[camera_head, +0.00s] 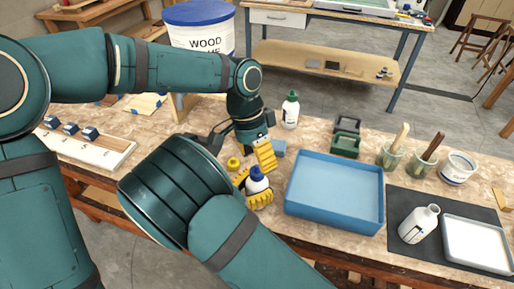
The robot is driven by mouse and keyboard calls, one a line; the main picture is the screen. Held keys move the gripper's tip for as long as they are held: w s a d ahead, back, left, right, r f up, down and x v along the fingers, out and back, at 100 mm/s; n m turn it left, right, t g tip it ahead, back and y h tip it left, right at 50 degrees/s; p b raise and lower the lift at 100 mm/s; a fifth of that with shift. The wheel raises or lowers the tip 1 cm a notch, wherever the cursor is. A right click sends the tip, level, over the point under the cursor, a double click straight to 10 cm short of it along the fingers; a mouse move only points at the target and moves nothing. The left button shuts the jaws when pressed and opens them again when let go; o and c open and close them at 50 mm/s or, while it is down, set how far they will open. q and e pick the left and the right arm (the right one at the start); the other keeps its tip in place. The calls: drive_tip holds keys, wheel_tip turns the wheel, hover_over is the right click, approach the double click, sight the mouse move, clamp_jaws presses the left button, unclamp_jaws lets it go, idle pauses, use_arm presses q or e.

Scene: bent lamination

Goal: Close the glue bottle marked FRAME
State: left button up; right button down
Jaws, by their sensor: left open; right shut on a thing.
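A white bottle with a blue top (257,184) is held by my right gripper (252,190), whose yellow fingers are shut around its body. My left gripper (262,158) is open just above and behind that bottle, with one yellow finger pad clearly visible. A white bottle with a green cap (290,110) stands farther back. Another white bottle (418,224), with a pale top, is on the dark mat at right. I cannot read the word FRAME on any bottle.
A blue tray (334,219) lies right of the grippers. Behind it are a green and dark box (345,143) and brush jars (391,154). A dark mat (385,237) holds a white tray (476,270). A numbered rack (95,148) is at left. A light blue block (279,148) is near my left gripper.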

sight(257, 166)
use_arm(q)
drive_tip(key=n, duration=0.6)
drive_tip(key=shift+r+n+t+y, duration=0.25)
drive_tip(key=shift+n+t+y, duration=0.05)
drive_tip(key=shift+n, duration=0.1)
drive_tip(key=n, duration=0.6)
drive_tip(key=shift+r+n+t+y, duration=0.3)
drive_tip(key=n, duration=0.6)
drive_tip(key=shift+r+n, duration=0.3)
drive_tip(key=shift+r, duration=0.05)
drive_tip(key=n, duration=0.5)
drive_tip(key=shift+r+n+t+y, duration=0.35)
drive_tip(key=shift+n+t+y, duration=0.05)
drive_tip(key=shift+f, duration=4)
clamp_jaws()
